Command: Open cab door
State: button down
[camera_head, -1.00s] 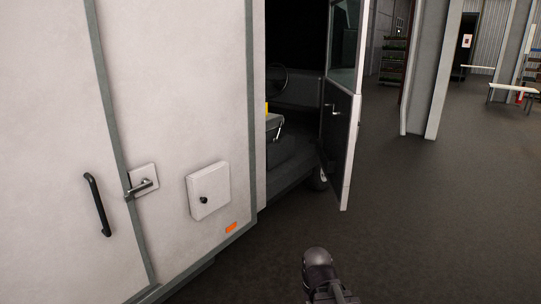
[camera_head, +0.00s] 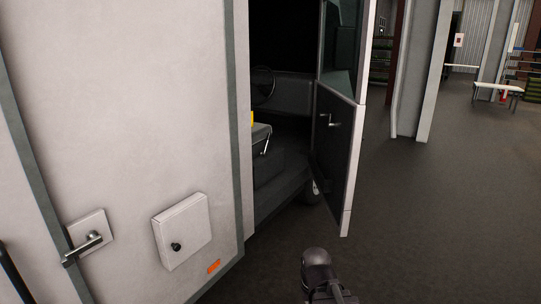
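The cab door (camera_head: 334,136) stands open, swung outward from the white vehicle, with its dark inner side and inner handle (camera_head: 327,120) facing me. Its window fills the upper part. Through the doorway the dark cab shows a steering wheel (camera_head: 263,86) and a seat (camera_head: 260,140). Part of my own arm shows at the bottom, right of centre, apart from the door. My gripper's fingers do not show.
The vehicle's white box side (camera_head: 130,110) fills the left, with a lever latch (camera_head: 86,243) and a small square hatch (camera_head: 182,231). A grey pillar (camera_head: 416,75) and a bench (camera_head: 497,87) stand beyond the door. The dark floor (camera_head: 440,200) at right is clear.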

aim_at(333, 157)
jog(key=z, duration=0.1)
jog(key=i, duration=1.45)
jog(key=z, duration=0.05)
